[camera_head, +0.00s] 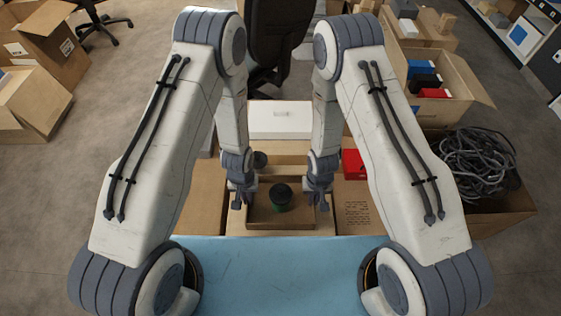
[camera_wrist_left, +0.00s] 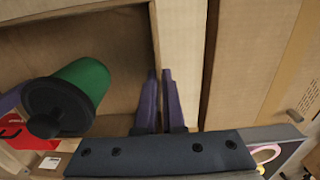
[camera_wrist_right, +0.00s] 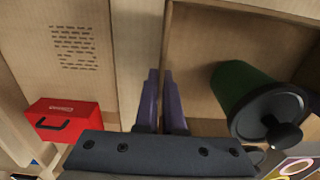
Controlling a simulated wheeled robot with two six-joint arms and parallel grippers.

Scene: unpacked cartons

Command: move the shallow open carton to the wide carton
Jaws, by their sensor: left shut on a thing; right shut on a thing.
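The shallow open carton (camera_head: 262,221) is in front of me in the head view, low between my arms. A green canister with a dark lid (camera_head: 281,197) stands inside it; it also shows in the left wrist view (camera_wrist_left: 88,78) and the right wrist view (camera_wrist_right: 238,85). My left gripper (camera_head: 238,202) is shut on the carton's left wall (camera_wrist_left: 156,40). My right gripper (camera_head: 323,203) is shut on the right wall (camera_wrist_right: 167,45). I cannot tell for sure which of the brown cartons around it is the wide carton.
Brown carton surfaces lie left (camera_head: 203,198) and right (camera_head: 357,208) of the shallow carton. A red box (camera_head: 353,164) is just beyond on the right, and a white box (camera_head: 281,118) farther back. A bin of dark cable (camera_head: 477,165) stands at right. Open floor shows at left.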

